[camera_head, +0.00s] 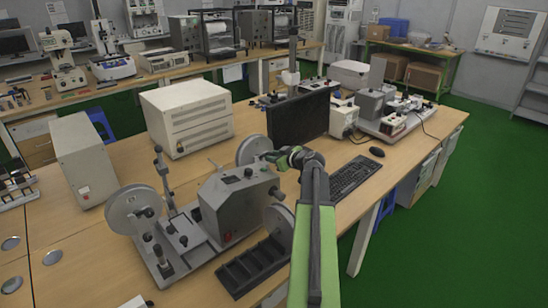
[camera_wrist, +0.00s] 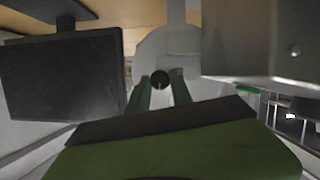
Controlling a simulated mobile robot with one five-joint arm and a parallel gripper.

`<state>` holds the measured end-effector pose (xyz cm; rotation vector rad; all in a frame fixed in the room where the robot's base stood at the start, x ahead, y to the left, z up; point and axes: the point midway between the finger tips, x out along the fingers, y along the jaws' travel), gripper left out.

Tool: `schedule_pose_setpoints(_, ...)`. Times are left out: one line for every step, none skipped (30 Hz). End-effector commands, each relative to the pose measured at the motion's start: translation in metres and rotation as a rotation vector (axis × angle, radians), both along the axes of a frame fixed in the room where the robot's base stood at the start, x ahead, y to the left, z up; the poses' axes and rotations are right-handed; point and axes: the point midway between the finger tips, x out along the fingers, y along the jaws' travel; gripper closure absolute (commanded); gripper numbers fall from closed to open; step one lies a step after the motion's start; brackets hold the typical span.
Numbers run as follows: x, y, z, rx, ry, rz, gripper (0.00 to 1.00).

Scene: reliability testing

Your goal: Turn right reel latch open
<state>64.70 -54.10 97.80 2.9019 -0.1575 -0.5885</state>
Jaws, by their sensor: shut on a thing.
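A grey reel machine (camera_head: 233,205) stands on the wooden bench. Its left reel (camera_head: 122,212) is a pale disc at the front left. Another pale reel (camera_head: 249,149) stands behind the machine body, beside my gripper (camera_head: 268,158). In the wrist view this pale reel (camera_wrist: 152,45) faces me with a round dark latch (camera_wrist: 160,80) at its centre. My gripper (camera_wrist: 161,84) has its two green fingers on either side of the latch, shut on it. The latch's turned position is hard to tell. In the head view my gripper hides the latch.
A black monitor (camera_head: 298,118) stands close behind my gripper and fills the left of the wrist view (camera_wrist: 65,78). A keyboard (camera_head: 355,177) and mouse (camera_head: 377,152) lie to the right. A black slotted tray (camera_head: 250,268) lies in front. Green floor (camera_head: 450,220) is open at right.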

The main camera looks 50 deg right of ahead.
Motion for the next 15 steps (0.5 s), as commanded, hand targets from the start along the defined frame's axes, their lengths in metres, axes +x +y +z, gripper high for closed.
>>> schedule_pose_setpoints(-0.0003,-0.0007,0.0004,0.005,-0.002,-0.003,1.0)
schedule_pose_setpoints(-0.0003,-0.0007,0.0004,0.009,-0.002,-0.004,1.0)
schedule_pose_setpoints(-0.0002,-0.0007,0.0004,0.018,-0.003,-0.004,1.0)
schedule_pose_setpoints(-0.0002,-0.0008,0.0004,0.024,-0.003,-0.003,1.0)
schedule_pose_setpoints(-0.0001,-0.0011,0.0004,0.034,-0.005,-0.004,1.0)
schedule_pose_setpoints(-0.0001,-0.0014,0.0003,0.049,-0.006,-0.004,1.0)
schedule_pose_setpoints(-0.0001,-0.0016,0.0002,0.063,-0.007,-0.004,1.0)
schedule_pose_setpoints(-0.0001,-0.0017,0.0001,0.077,-0.008,-0.003,1.0)
schedule_pose_setpoints(-0.0002,-0.0021,-0.0001,0.101,-0.01,-0.004,1.0)
schedule_pose_setpoints(-0.0001,-0.0026,-0.0002,0.119,-0.011,-0.004,1.0)
schedule_pose_setpoints(-0.0001,-0.0027,-0.0004,0.142,-0.013,-0.003,1.0)
schedule_pose_setpoints(-0.0001,-0.0031,-0.0005,0.171,-0.015,-0.004,1.0)
schedule_pose_setpoints(-0.0001,-0.0035,-0.0005,0.195,-0.017,-0.004,1.0)
schedule_pose_setpoints(-0.0001,-0.0035,-0.0007,0.222,-0.019,-0.003,1.0)
schedule_pose_setpoints(0.0001,-0.0039,-0.001,0.258,-0.022,-0.003,1.0)
